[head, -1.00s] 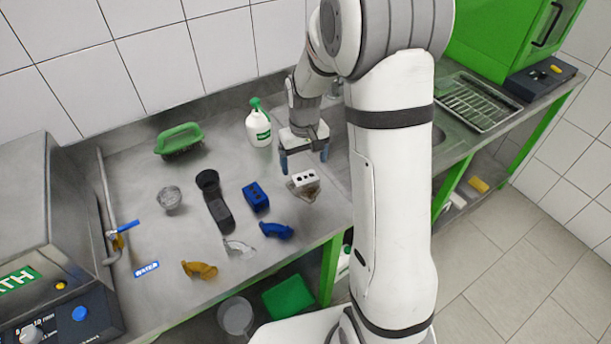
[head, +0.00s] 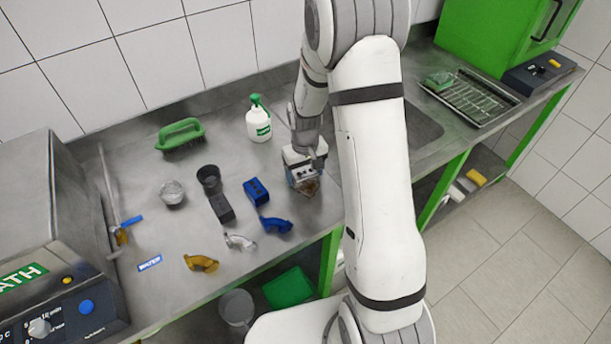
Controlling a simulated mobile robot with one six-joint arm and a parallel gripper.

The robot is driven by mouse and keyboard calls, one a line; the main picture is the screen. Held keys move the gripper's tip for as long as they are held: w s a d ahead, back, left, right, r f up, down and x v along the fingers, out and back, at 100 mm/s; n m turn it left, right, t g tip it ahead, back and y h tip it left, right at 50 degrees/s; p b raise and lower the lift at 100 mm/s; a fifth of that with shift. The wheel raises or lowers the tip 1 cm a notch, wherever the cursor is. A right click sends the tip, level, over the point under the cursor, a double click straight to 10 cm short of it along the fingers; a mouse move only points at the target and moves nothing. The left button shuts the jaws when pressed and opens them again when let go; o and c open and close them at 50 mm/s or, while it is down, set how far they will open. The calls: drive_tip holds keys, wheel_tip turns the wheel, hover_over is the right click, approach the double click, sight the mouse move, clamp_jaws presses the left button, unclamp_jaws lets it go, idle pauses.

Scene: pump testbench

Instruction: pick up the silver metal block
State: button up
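The silver metal block (head: 304,174) is on the steel bench, directly below my gripper, with its dark holes partly showing. Most of it is hidden by the gripper. My gripper (head: 303,170) points down over the block, with its blue fingertips at the block's sides. I cannot tell whether the fingers press on the block or only stand around it. A brownish patch (head: 310,189) shows on the bench at the block's front edge.
A blue block (head: 256,191), a dark block (head: 221,208) and blue (head: 276,225), silver (head: 240,242) and yellow (head: 201,263) elbow parts lie to the left. A spray bottle (head: 258,120) stands behind. A green brush (head: 180,135) and black cup (head: 209,179) are further left.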

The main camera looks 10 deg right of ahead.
drive_tip(key=c, duration=0.9)
drive_tip(key=shift+r, duration=0.1)
